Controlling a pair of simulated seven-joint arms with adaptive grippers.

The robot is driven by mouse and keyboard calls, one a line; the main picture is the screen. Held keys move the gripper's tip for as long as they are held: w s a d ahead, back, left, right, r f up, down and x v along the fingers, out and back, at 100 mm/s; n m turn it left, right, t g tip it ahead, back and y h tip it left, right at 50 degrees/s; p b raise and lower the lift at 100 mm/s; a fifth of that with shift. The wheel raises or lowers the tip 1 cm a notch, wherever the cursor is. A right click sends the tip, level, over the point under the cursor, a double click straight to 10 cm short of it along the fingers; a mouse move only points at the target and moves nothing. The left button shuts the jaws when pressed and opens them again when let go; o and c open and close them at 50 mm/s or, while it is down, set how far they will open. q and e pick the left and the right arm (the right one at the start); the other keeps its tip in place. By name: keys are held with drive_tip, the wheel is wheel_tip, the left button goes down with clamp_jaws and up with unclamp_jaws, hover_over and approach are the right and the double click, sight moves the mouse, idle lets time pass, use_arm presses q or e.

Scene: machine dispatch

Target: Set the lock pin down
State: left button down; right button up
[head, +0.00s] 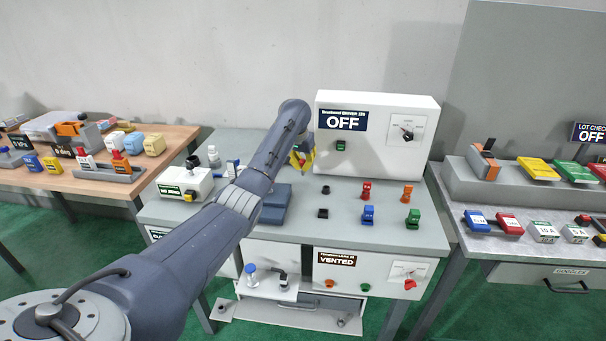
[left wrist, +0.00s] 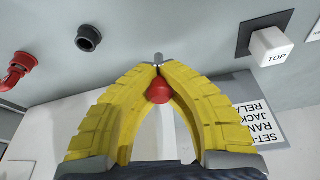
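The lock pin shows in the left wrist view as a red ball-shaped knob (left wrist: 159,91) with a short grey metal tip (left wrist: 158,59) beyond the fingertips. My left gripper (left wrist: 158,70) has its yellow fingers closed together on it. In the head view my left gripper (head: 302,158) is over the back of the middle bench, in front of the OFF cabinet's left side. My right gripper is in neither view.
The grey middle bench (head: 335,228) carries black sockets (head: 323,213), coloured fittings (head: 368,213) and the OFF cabinet (head: 376,140). The wrist view shows a black ring socket (left wrist: 88,38), a white TOP block (left wrist: 270,46) and a printed label plate (left wrist: 262,122). Some bench surface between fittings is bare.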

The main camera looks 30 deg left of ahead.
sight(303, 174)
use_arm(q)
drive_tip(key=shift+f, duration=1.85)
drive_tip(key=shift+f, duration=0.1)
drive_tip(key=c, duration=1.6)
unclamp_jaws()
drive_tip(key=v, duration=1.2)
